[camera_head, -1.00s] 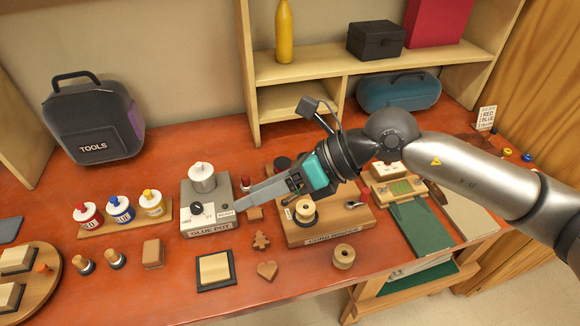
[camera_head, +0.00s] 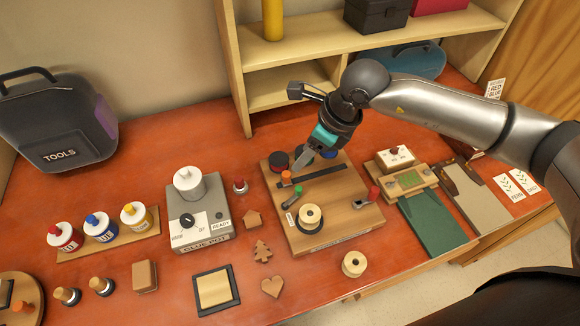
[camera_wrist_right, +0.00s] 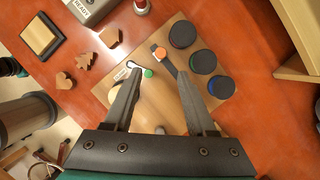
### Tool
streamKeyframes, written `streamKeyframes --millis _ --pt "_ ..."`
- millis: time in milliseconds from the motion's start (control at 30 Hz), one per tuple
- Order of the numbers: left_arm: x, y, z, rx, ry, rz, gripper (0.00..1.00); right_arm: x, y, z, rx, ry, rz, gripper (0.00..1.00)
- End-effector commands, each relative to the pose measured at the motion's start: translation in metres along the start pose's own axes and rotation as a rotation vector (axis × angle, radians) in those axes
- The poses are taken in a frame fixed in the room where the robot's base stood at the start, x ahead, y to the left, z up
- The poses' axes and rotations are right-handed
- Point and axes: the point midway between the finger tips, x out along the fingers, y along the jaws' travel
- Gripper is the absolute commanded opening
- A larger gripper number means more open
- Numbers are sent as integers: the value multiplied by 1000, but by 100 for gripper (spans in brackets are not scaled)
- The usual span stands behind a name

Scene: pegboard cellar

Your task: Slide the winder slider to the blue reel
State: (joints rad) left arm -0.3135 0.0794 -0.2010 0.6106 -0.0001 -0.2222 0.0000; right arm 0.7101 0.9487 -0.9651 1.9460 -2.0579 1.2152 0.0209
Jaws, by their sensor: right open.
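The cord winder is a wooden board (camera_head: 345,225) with a dark slot (camera_head: 318,173) across its back part. My right gripper (camera_head: 301,163) is open and empty above the slot, pointing down. In the right wrist view the orange knob (camera_wrist_right: 159,53) lies just past the open fingertips, apart from them.
A green-knobbed lever (camera_head: 297,193), a cord spool (camera_head: 309,217) and a red-knobbed crank (camera_head: 372,194) sit on the same board. The glue pot (camera_head: 199,215) stands to the left, a green-strip device (camera_head: 430,222) to the right. The shelf (camera_head: 240,75) rises behind.

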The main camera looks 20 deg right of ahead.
Motion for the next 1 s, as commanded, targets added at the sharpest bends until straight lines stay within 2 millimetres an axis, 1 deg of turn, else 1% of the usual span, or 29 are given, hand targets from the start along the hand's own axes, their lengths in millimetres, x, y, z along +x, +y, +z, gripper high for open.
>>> streamKeyframes --millis 33,200,300,400,600,933,967,1000 --pt "-2 0 -1 0 2 0 50 12 1 0 2 2 3 56" --pt "-3 -2 -12 0 19 -2 50 45 1 0 1 2 3 56" --pt "-3 -3 -20 0 33 -4 50 62 1 0 2 1 2 56" --pt "-3 -3 -23 -1 37 -4 50 74 1 0 1 0 1 56" --pt "-3 -3 -22 -1 36 -4 50 88 0 0 0 -1 0 56" --pt "-3 -2 -16 -1 27 -3 50 91 0 0 0 -1 0 56" --pt "-3 -2 -16 -1 26 -3 50 90 0 0 0 -1 0 54" --pt "-3 -2 -16 -1 25 -3 50 90 0 0 0 -1 0 50"
